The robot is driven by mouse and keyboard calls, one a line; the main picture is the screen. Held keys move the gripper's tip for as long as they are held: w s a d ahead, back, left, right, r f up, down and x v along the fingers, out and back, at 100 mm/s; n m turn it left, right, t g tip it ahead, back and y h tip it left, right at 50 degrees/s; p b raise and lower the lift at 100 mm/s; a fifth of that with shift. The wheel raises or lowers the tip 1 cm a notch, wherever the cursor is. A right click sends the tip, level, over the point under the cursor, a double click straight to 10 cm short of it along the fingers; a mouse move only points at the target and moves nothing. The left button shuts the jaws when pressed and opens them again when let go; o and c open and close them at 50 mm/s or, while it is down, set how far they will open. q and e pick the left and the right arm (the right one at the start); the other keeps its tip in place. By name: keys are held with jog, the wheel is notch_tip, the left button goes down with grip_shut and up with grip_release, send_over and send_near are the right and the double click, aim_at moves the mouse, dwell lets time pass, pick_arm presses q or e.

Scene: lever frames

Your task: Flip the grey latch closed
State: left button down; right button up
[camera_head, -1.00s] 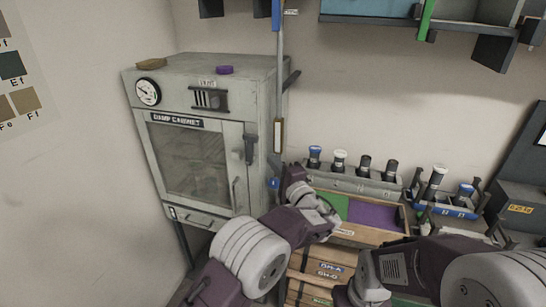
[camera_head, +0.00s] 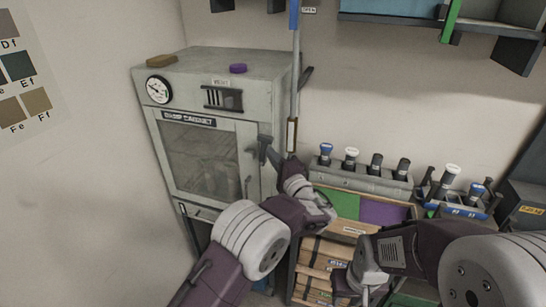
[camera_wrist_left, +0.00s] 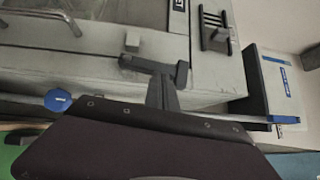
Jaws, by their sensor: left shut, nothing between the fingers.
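The grey latch (camera_head: 264,143) is on the right edge of the damp cabinet's front, beside the door. In the left wrist view the dark grey latch (camera_wrist_left: 143,65) lies across the seam, next to a pale bracket. My left gripper (camera_head: 273,155) is shut and empty, its tips at the latch. In the left wrist view its fingers (camera_wrist_left: 160,90) overlap the latch's edge; whether they touch it I cannot tell for sure. My right gripper (camera_head: 366,292) points down at the lower middle; its jaw state is unclear.
The grey cabinet (camera_head: 222,65) has a windowed door with a handle (camera_head: 248,187). A blue-topped pole (camera_head: 294,80) stands close to its right.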

aim_at(263, 150)
pick_arm(q)
jog(key=shift+r, duration=0.1)
jog(key=shift+a+n+g+b, duration=0.2)
jog(key=shift+n+g+b, duration=0.2)
jog(key=shift+w+a+r+n+g+h+b, duration=0.3)
jog(key=shift+a+r+n+g+h+b, duration=0.2)
jog(key=shift+a+n+g+h+b, duration=0.45)
jog(key=shift+w+a+r+n+g+h, duration=0.15)
jog(key=shift+a+r+n+g+h, duration=0.15)
jog(key=shift+n, duration=0.25)
jog(key=w+a+f+n+g+h+p, duration=0.2)
jog(key=a+f+n+g+h+p, duration=0.1)
jog(key=a+n+g+h+p, duration=0.1)
jog(key=shift+w+a+h+p, duration=0.15)
jog(key=shift+a+h+p, duration=0.45)
jog(key=shift+a+h, duration=0.55)
jog(key=shift+a+f, duration=0.15)
jog(key=shift+a, duration=0.1)
